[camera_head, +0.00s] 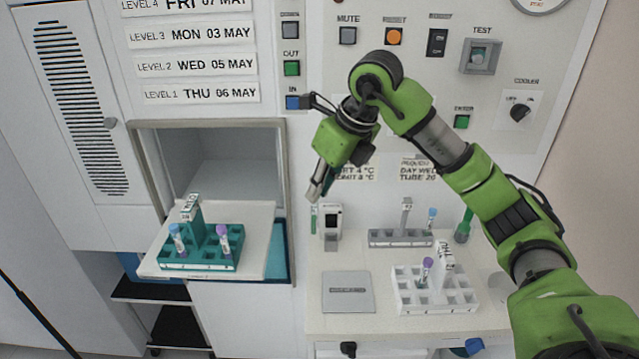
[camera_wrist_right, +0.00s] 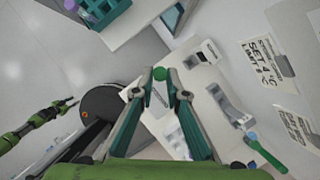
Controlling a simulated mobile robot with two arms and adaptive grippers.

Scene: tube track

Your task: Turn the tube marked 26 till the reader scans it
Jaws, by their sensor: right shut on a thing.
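My right gripper (camera_head: 316,190) is shut and points down above the left end of the counter. In the right wrist view its fingertips (camera_wrist_right: 160,78) close around a small green-capped tube. The tube (camera_head: 314,219) hangs upright below the fingers, just left of the reader. Its number cannot be read. The reader (camera_head: 332,222) is a small white device with a dark window; the tube is beside it. Whether they touch cannot be told. My left gripper (camera_wrist_right: 66,104) is small at the left of the wrist view, away from the counter; its jaws are unclear.
A teal rack (camera_head: 200,265) with tubes sits on a white pulled-out tray (camera_head: 256,240) at left. A grey rack (camera_head: 385,239), a white rack (camera_head: 405,299) with a purple-capped tube and a grey plate (camera_head: 347,291) stand on the counter (camera_head: 325,262). A green-handled item (camera_head: 464,225) stands at right.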

